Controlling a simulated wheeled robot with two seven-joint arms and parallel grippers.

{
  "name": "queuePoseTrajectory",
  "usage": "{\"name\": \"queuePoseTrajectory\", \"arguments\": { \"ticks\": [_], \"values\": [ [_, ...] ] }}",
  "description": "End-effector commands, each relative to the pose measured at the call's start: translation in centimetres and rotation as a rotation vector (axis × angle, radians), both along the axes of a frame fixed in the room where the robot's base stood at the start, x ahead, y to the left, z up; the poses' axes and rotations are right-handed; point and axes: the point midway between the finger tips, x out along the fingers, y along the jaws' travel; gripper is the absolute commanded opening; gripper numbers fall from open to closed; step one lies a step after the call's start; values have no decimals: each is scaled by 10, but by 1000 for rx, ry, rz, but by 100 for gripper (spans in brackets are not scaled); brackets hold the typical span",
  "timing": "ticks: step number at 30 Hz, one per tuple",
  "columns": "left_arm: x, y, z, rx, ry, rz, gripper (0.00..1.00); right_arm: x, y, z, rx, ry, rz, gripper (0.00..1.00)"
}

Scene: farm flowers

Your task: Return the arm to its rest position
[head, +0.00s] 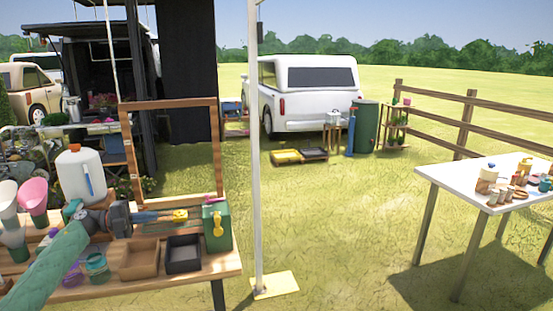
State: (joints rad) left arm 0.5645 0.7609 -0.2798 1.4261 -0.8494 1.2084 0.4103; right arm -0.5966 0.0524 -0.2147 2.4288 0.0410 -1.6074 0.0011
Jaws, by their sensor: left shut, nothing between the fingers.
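My left arm comes in from the lower left over the wooden workbench (75,295). My left gripper (152,216) points right above the bench top and looks shut, with nothing held. A yellow-tipped item (180,215) shows just beyond its fingers; whether they touch it I cannot tell. A green box (217,228) with a yellow piece on its front stands at the bench's right end. My right gripper is not in view.
A white jug (80,175), pink cup (34,197), brown tray (139,261) and black tray (184,255) crowd the bench around my arm. A wooden frame (218,150) rises behind. A pale pole (257,150) stands right of the bench. A white table (455,178) is farther right, with grass between.

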Motion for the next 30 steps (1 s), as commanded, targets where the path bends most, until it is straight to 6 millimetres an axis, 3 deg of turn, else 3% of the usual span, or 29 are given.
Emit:
{"name": "queuePoseTrajectory", "arguments": {
  "ticks": [10,18,24,30],
  "values": [
    [47,20,27,-105,-76,282,0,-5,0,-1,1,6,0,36],
    [85,46,82,-260,-151,640,0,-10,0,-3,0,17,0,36],
    [95,65,121,-379,-163,894,0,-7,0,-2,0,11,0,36],
    [91,70,147,-505,-109,1122,0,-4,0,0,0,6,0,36]
  ]
}}
